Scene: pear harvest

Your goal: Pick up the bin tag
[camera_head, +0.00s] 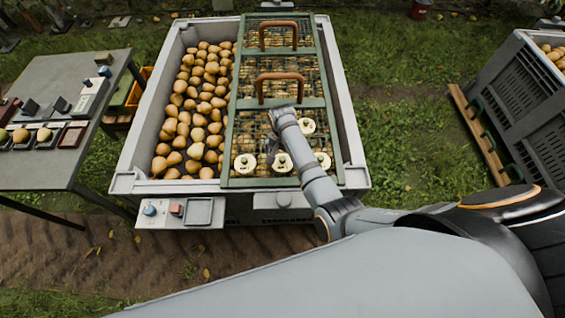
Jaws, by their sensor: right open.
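No object can be clearly made out as the bin tag. Several round cream discs with small dark centres lie on the mesh lid, among them a left disc (245,163), a middle disc (282,163) and a back disc (307,126). My right gripper (271,152) is open and points down over the front part of the green-framed lid (231,140), close to the middle disc. The arm partly hides it, and contact cannot be told. My left gripper is not in view.
The large grey bin (126,172) holds pears on its open left side. Two brown handles stand up from the lid. A front shelf (150,222) carries small items. A grey table (35,165) stands left; another bin (520,90) stands right. Grass lies between the bins.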

